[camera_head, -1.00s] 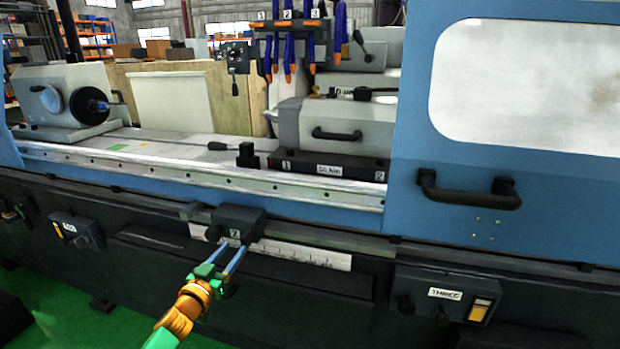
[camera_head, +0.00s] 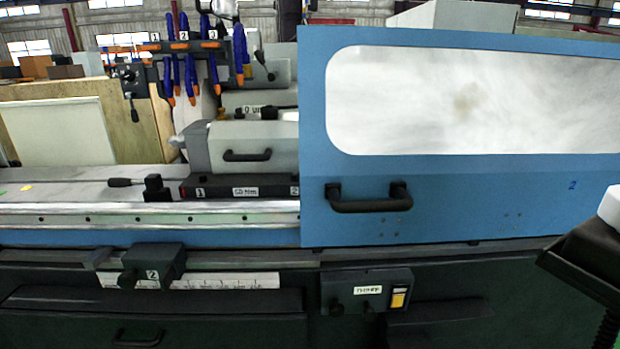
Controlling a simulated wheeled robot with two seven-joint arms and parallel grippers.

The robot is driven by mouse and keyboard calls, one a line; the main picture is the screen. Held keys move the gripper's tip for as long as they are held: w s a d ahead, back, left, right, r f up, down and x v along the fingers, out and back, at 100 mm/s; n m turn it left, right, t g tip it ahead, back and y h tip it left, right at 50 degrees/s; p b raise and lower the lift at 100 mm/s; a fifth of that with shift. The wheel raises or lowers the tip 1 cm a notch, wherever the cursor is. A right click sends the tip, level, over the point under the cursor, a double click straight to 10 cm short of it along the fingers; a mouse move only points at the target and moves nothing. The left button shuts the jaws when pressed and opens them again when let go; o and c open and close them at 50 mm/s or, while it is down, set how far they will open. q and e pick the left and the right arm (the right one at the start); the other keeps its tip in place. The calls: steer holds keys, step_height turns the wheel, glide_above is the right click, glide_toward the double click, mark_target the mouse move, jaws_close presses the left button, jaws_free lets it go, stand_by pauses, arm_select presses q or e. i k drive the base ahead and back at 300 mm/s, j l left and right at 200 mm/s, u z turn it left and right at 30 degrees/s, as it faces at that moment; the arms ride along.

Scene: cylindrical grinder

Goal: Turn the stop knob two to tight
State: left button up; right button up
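The stop block labelled 2 (camera_head: 155,262) sits on the front rail of the grinder, at the lower left of the head view. A small dark round knob (camera_head: 128,279) sticks out at the block's lower left. I cannot tell from this view whether the knob is tight or loose. Neither of my grippers is in view, and nothing touches the block or its knob.
A white scale strip (camera_head: 235,281) runs beside the block. To the right are a box labelled THREE (camera_head: 367,290) with a yellow switch, and the blue door (camera_head: 460,205) with a black handle (camera_head: 368,198). A dark panel (camera_head: 590,255) juts in at the right edge.

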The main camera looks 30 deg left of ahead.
mark_target(126, 280)
steer(key=k+l+u, duration=0.1)
steer(key=u, duration=1.9)
